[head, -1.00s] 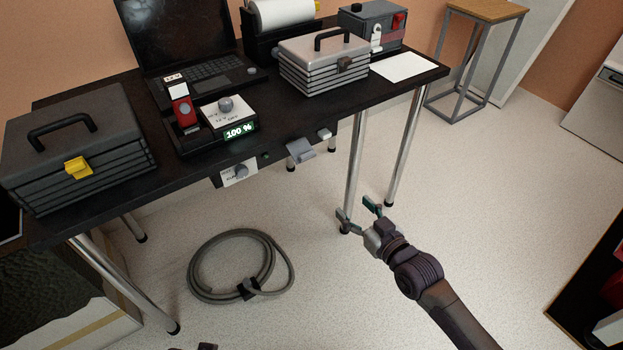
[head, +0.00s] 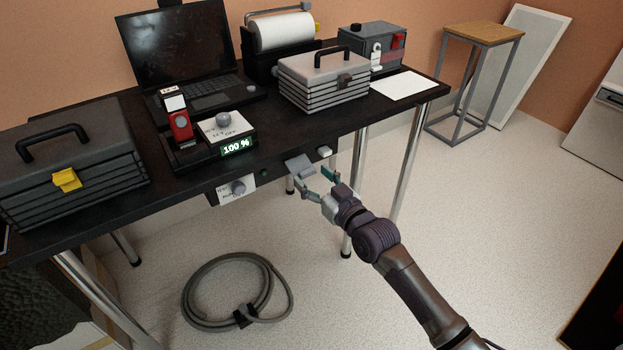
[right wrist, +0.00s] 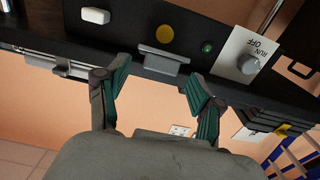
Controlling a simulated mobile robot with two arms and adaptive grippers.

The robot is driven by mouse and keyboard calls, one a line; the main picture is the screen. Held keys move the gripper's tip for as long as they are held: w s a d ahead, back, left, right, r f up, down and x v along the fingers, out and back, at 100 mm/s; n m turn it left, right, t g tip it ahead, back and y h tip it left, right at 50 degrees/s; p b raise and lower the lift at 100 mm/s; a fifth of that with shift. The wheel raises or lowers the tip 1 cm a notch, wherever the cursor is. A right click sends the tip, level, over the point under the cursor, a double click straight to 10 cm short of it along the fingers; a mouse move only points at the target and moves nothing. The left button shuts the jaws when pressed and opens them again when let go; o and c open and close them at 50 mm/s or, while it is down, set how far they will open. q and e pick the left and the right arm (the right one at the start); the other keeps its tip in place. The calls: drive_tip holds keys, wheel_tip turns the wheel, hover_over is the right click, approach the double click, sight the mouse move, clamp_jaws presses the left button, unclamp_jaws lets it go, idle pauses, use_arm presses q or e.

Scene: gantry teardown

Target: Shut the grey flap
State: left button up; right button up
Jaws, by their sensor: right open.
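The grey flap (head: 300,166) is on the front edge panel of the black table, between a knob plate and a white button. In the head view it sticks out from the panel. In the right wrist view the flap (right wrist: 163,59) stands out beside a bare yellow disc (right wrist: 165,33). My right gripper (head: 314,183) is open and empty, just in front of and below the flap. In the right wrist view its fingertips (right wrist: 153,75) are spread on either side of the flap, with no contact visible. My left gripper is not in view.
The knob plate (head: 238,189), a green button (head: 264,173) and the white button (head: 324,152) flank the flap. Table legs (head: 357,190) stand behind my right arm. A coiled hose (head: 190,307) lies on the floor. Open floor lies to the right.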

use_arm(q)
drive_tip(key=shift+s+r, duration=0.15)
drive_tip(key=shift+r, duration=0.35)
use_arm(e)
drive_tip(key=shift+w+a, duration=0.3)
drive_tip(key=shift+w, duration=0.2)
